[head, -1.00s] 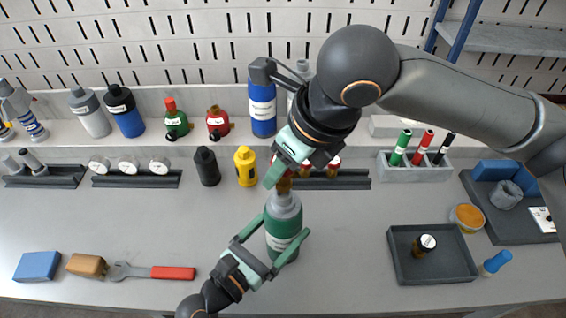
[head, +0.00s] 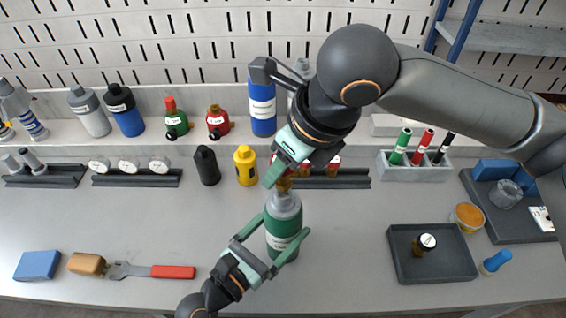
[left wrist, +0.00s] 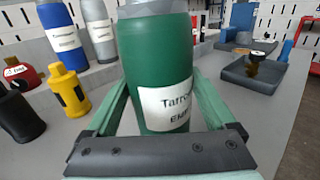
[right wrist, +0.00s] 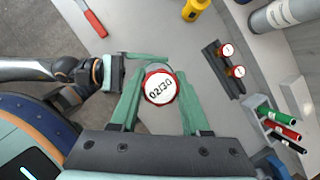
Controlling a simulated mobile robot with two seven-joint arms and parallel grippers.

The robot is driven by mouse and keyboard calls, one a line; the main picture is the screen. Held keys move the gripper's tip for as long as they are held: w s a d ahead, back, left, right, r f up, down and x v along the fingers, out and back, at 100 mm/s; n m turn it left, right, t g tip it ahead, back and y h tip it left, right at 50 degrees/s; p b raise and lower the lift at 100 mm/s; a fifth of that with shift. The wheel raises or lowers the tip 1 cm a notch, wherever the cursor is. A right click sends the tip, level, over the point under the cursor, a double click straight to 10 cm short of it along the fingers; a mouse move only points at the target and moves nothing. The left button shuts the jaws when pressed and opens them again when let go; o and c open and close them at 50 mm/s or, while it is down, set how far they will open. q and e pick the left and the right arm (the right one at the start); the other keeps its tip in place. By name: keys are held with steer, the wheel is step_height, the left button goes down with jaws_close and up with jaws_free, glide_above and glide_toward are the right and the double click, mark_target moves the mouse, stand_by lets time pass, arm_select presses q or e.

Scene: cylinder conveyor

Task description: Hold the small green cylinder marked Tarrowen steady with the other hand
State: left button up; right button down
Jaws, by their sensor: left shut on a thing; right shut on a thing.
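The green cylinder with grey shoulders (head: 283,222) stands upright on the bench in the head view. Its white label, partly legible as "Tarro…", shows in the left wrist view (left wrist: 165,75). My left gripper (head: 286,226) is shut around its body, one finger on each side. In the right wrist view the fitting's red-rimmed white top (right wrist: 160,88) reads "02/30". Whether the fitting is seated on the neck is hard to tell.
Yellow (head: 246,166) and black (head: 207,166) bottles stand behind, near a dark rack (head: 350,182). A blue cylinder (head: 262,108) stands on the back ledge. A dark tray (head: 440,268) with a small brown bottle lies right. A red-handled tool (head: 172,272) lies left.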

steer(key=shift+f, duration=0.6)
steer(key=c, duration=0.9)
jaws_free()
steer(key=shift+f, duration=0.1)
jaws_close()
steer(key=shift+o, duration=2.2)
jaws_free()
steer(key=shift+r, duration=1.3)
